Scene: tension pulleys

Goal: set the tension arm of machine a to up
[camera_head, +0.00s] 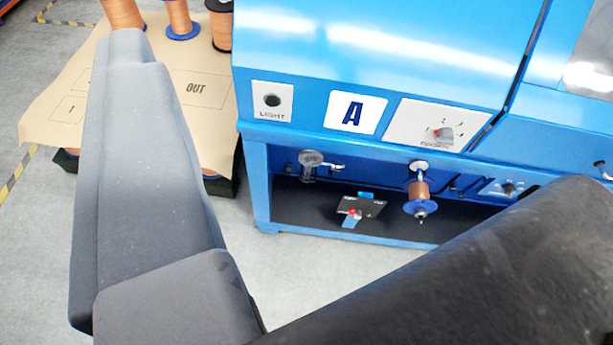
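Machine A is a blue cabinet (262,185) with a white "A" label (351,112) on its front. In its lower open bay is a small black plate (373,206) with white markings. A short blue lever with a red knob (352,212) is at the plate's near left; this may be the tension arm, but its setting is too small to read. Grey and black parts of my arm fill the left and the lower right. I see no fingertips of my gripper, and nothing of mine touches the machine.
A spool with a blue flange (420,196) hangs right of the plate. A grey round fitting (311,159) is at upper left in the bay. A light switch (272,101) and a dial panel (430,128) sit above. Copper spools (180,18) stand on a brown sheet (205,115). Grey floor (310,265) is clear in front.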

